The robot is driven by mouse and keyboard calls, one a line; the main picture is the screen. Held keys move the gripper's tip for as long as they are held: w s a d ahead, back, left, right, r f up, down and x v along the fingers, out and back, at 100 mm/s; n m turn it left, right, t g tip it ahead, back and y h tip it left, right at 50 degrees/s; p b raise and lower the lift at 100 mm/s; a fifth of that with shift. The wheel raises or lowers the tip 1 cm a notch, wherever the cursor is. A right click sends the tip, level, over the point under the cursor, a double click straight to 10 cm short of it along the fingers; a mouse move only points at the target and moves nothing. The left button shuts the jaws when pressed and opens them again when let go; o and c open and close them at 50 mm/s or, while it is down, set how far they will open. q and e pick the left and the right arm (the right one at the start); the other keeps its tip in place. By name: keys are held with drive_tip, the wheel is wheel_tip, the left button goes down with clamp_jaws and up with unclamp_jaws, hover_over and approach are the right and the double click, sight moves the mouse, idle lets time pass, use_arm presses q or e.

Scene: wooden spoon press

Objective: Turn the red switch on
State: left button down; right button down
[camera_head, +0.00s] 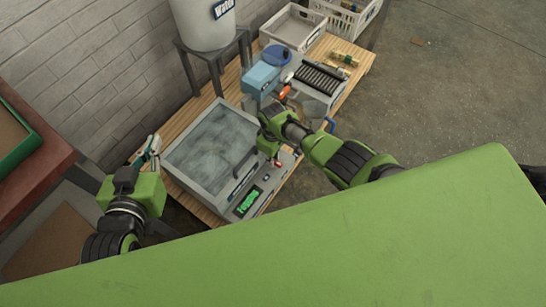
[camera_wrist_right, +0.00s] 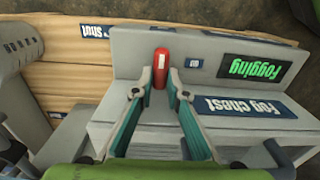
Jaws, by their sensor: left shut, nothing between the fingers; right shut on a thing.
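The red switch (camera_wrist_right: 161,62) stands up from the grey panel of the fog chest (camera_wrist_right: 125,42) in the right wrist view. My right gripper (camera_wrist_right: 160,78) is shut on it, with one teal finger on each side. The switch also shows as a small red spot in the head view (camera_head: 278,163), just under my right gripper (camera_head: 274,154). A small label (camera_wrist_right: 193,64) sits beside the switch. The green display (camera_head: 248,200) on the chest front reads "Fogging". My left gripper (camera_head: 151,149) is shut and empty beside the chest's left edge.
The fog chest's clear lid (camera_head: 211,150) fills the near part of the wooden table (camera_head: 190,112). A blue container (camera_head: 262,78), a roller unit (camera_head: 320,80) and a grey tray (camera_head: 293,27) stand farther back. A white tank (camera_head: 204,22) stands by the brick wall.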

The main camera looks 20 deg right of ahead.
drive_tip(key=shift+s, duration=0.1)
drive_tip(key=c, duration=2.3)
unclamp_jaws()
wheel_tip(320, 180, up, 12)
